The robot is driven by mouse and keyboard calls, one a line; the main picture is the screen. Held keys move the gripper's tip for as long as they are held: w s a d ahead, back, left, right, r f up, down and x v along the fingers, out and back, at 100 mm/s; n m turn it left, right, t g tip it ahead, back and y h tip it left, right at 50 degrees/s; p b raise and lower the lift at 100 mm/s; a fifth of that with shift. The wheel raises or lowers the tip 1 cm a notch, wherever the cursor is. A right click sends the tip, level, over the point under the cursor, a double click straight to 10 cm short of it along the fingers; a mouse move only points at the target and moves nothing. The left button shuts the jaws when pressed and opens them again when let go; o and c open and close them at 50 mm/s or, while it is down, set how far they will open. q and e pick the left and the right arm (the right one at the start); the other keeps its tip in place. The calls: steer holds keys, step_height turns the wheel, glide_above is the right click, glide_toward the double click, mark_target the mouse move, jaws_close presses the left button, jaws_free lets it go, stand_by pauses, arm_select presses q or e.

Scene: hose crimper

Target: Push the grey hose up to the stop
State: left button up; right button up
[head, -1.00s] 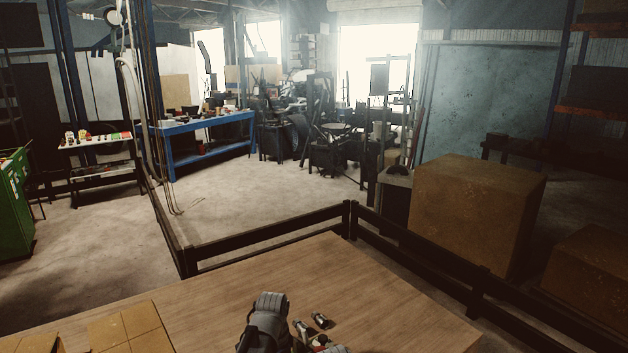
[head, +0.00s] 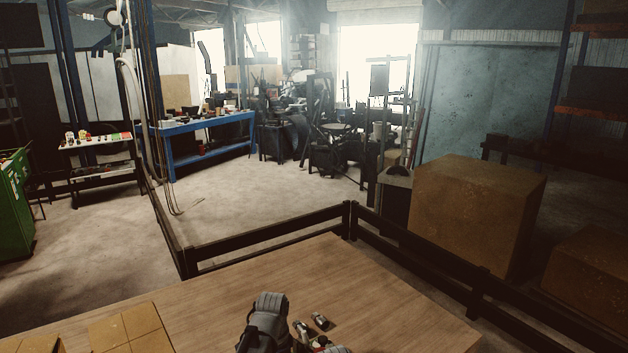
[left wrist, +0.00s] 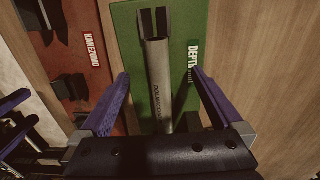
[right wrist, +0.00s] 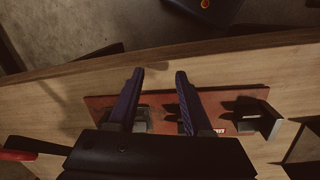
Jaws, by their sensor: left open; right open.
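In the left wrist view a grey bar-like length with lettering along it, which looks like the grey hose (left wrist: 160,90), lies over a green board (left wrist: 128,60) marked "DEPTH". Its far end meets a dark forked block (left wrist: 154,22); whether that is the stop, and whether they touch, I cannot tell. My left gripper (left wrist: 161,76) is open, its fingers on either side of the grey length with gaps. My right gripper (right wrist: 159,72) is open over a red-brown board (right wrist: 215,98), with a small grey part (right wrist: 141,122) partly hidden behind its left finger. Neither gripper shows in the head view.
A red board (left wrist: 85,80) with dark fixtures lies beside the green one. A dark bracket (right wrist: 262,118) stands on the red-brown board. In the head view a dark grey machine (head: 268,318) and metal fittings (head: 320,321) occupy the near table (head: 390,300); its right side is clear.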

arm_select(q)
steer(key=shift+r+p, duration=4.05)
steer(key=shift+r, duration=0.25)
arm_select(e)
step_height(320, 180, up, 8)
steer(key=shift+r, duration=0.25)
arm_select(q)
steer(key=shift+f, duration=0.1)
